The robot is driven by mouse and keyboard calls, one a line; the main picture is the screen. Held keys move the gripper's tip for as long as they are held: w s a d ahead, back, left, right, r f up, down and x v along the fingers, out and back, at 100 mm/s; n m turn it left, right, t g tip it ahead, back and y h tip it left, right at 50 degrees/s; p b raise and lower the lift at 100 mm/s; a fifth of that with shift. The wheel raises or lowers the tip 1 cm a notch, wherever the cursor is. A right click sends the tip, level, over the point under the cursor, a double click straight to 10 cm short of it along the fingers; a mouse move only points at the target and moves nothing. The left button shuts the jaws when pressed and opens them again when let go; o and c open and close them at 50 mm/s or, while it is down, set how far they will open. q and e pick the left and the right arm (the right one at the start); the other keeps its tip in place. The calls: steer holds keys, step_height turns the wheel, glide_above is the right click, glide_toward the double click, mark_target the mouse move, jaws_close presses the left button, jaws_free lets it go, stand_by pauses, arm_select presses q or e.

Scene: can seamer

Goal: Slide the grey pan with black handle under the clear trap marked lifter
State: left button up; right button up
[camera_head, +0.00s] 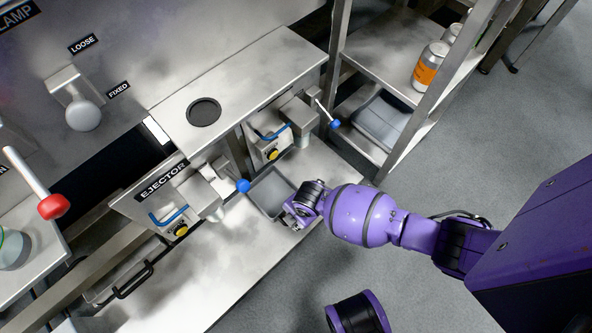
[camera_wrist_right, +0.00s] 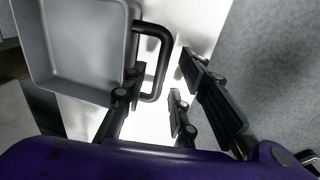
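The grey pan (camera_head: 268,192) is a shallow square tray lying on the metal bench between the two valve stations. In the right wrist view the pan (camera_wrist_right: 82,45) is at upper left, with its black loop handle (camera_wrist_right: 163,60) pointing toward my right gripper. My right gripper (camera_head: 296,207) is at the pan's near right edge in the head view. In the wrist view its fingers (camera_wrist_right: 160,90) are apart, with the handle between them. A clear trap (camera_head: 303,139) hangs under the right station, and another (camera_head: 215,213) under the left one marked EJECTOR. No lifter label is readable. My left gripper is out of view.
Blue-knobbed levers (camera_head: 243,186) stick out close to the pan. A shelf (camera_head: 385,65) with cans (camera_head: 428,66) stands at upper right. A black-handled drawer or tray (camera_head: 125,280) and a red-knobbed lever (camera_head: 52,206) are at left. The bench front (camera_head: 240,255) is clear.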

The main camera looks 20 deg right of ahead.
steer(key=shift+w+f, duration=0.1)
steer(key=shift+f, duration=0.1)
steer(key=shift+c, duration=0.2)
jaws_close()
steer(key=shift+w+r, duration=0.1)
